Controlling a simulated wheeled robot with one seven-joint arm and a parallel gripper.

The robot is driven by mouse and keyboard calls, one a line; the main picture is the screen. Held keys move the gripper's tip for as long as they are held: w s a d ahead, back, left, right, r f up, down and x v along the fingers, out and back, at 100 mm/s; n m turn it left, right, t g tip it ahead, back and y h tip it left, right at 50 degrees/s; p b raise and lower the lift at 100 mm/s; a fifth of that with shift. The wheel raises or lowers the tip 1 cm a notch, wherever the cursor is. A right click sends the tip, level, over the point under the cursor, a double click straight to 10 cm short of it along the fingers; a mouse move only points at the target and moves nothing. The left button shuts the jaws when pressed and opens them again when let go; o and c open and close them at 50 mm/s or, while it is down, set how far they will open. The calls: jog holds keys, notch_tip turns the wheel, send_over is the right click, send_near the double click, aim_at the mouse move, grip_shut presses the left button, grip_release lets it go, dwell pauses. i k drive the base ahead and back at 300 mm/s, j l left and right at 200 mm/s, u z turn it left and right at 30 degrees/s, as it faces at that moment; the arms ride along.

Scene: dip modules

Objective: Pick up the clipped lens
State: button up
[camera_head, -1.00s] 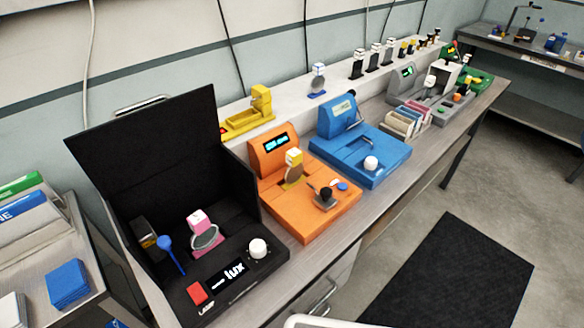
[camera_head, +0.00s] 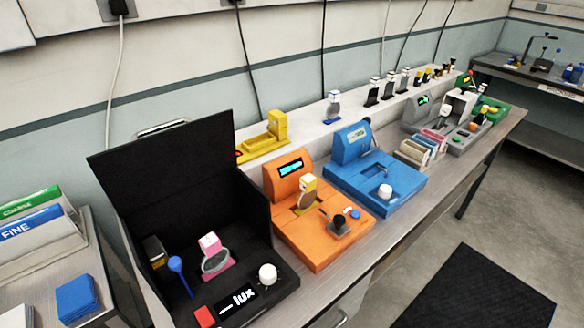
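Several round lenses in block-topped clips are in view, and I cannot tell which one the task means. A pink-clipped lens (camera_head: 215,262) stands upright inside the open black lux box (camera_head: 262,283). A lens in a yellow clip with a white top (camera_head: 307,194) stands on the orange device (camera_head: 330,243). A lens in a blue clip with a white top (camera_head: 333,106) stands on the white back ledge. My gripper is not in view.
The black lid stands open behind the box. A blue paddle (camera_head: 177,272) and white knob (camera_head: 267,273) flank the pink lens. A blue device (camera_head: 395,180) and grey stations run rightward along the bench. Left are a blue block (camera_head: 76,299) and labelled bins. Dark mat (camera_head: 480,295) on open floor.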

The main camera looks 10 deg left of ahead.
aim_at(305, 202)
jog(key=i+l+u, duration=0.25)
jog(key=u, duration=0.25)
jog(key=i+l+u, duration=0.15)
jog(key=l+u, duration=0.3)
jog(key=i+u, duration=0.2)
jog(key=u, duration=0.2)
